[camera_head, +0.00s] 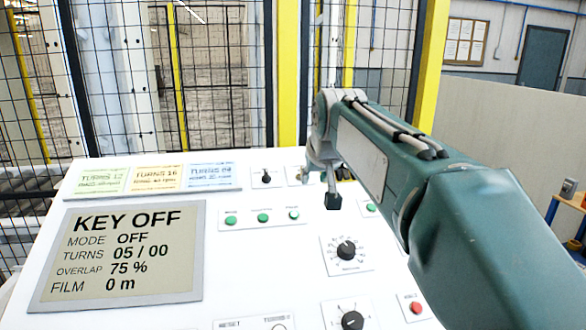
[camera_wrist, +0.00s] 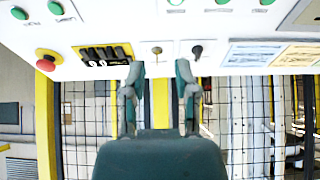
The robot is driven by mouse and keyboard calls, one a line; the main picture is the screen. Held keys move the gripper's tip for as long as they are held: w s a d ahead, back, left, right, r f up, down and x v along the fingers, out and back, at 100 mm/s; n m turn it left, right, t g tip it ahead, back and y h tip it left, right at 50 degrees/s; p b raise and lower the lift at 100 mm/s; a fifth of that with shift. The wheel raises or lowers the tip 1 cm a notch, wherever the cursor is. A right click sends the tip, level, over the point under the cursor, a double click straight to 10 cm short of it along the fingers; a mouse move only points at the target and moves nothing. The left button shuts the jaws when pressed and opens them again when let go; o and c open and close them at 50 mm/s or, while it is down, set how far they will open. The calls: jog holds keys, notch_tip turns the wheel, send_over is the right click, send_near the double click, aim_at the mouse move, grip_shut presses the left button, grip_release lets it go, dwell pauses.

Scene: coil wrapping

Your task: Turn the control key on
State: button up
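The white control panel (camera_head: 190,270) has a display (camera_head: 118,255) reading KEY OFF, MODE OFF. In the wrist view a small brass-coloured round fitting (camera_wrist: 157,50), which looks like the key switch, sits on a pale plate near the panel edge. It lies between and beyond my fingertips, apart from them as far as I can tell.
A black selector (camera_wrist: 197,50) sits beside the brass fitting; it shows in the head view too (camera_head: 267,178). On its other side are dark switches (camera_wrist: 105,54) and a red button (camera_wrist: 46,60). Green buttons (camera_head: 263,217) and a dial (camera_head: 347,250) lie nearer. Mesh fencing (camera_head: 215,80) stands behind.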

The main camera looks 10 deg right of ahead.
jog(key=w+d+r, duration=0.2)
jog(key=w, duration=0.8)
jog(key=t, duration=0.1)
send_near(298, 173)
jog(key=x, duration=0.5)
jog(key=shift+d, duration=0.35)
jog(key=shift+w+f, duration=0.2)
jog(key=shift+w, duration=0.1)
jog(key=shift+w+a+f, duration=0.2)
jog(key=shift+a, duration=0.15)
jog(key=shift+d, duration=0.2)
grip_shut()
